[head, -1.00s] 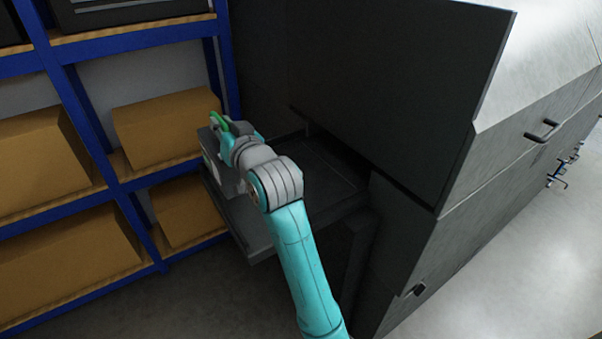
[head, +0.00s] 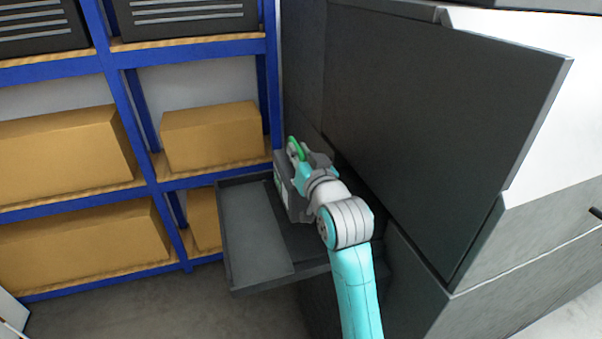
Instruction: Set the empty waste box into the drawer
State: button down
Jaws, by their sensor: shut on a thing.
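The waste box (head: 283,178) is a grey box with a pale label on its left side and a green handle on top. My gripper (head: 296,150) is shut on it, at the green handle; my wrist hides much of the box. The drawer (head: 262,287) is a dark shallow tray pulled out of the dark machine. Its left part has a lighter grey floor and its right part is darker. The box is over the drawer's far middle area. I cannot tell whether it touches the drawer floor.
A large dark raised panel of the machine (head: 430,130) stands close on the right of my arm. Blue shelving (head: 200,184) with cardboard boxes (head: 212,137) stands behind and left of the drawer. Bare floor (head: 130,295) lies at the lower left.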

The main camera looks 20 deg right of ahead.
jog(key=shift+f, duration=2.1)
jog(key=shift+a+f, duration=0.1)
jog(key=c, duration=1.1)
grip_release()
jog(key=shift+c, duration=0.2)
jog(key=s, duration=1.2)
